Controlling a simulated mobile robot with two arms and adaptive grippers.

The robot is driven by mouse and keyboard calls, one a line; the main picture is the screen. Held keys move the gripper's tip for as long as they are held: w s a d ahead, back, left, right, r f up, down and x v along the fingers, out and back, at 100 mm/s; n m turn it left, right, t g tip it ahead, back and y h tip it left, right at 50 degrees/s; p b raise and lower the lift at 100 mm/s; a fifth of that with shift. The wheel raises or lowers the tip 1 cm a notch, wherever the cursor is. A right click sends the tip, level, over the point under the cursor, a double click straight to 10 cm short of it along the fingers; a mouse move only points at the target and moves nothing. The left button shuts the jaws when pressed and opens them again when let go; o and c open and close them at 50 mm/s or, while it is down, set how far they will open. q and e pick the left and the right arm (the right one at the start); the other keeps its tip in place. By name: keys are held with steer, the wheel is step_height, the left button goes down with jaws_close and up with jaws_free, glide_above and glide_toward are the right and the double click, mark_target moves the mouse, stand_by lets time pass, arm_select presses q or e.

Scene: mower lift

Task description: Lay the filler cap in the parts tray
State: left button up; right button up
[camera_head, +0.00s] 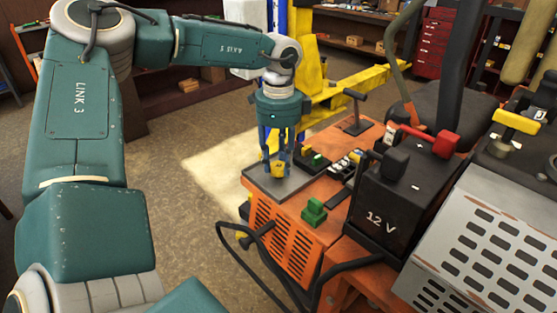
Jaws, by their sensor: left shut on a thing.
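My left gripper (278,168) points down and is shut on a small yellow cap (277,171), which looks like the filler cap. The cap is between the fingertips, over a dark grey flat tray (262,187) on top of the orange machine. I cannot tell whether the cap touches the surface below it. The fingers hide part of the tray behind them. My right gripper is not in view.
Green and black blocks (314,211) sit on the orange machine (285,236) near its front. Small parts (313,159) lie behind the gripper. A black 12 V battery (385,205) with a red terminal cover and a perforated metal guard (475,258) stand to the right.

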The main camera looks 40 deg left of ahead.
arm_select(q)
steer(key=shift+f, duration=0.2)
steer(key=o, duration=1.3)
steer(key=shift+r, duration=0.2)
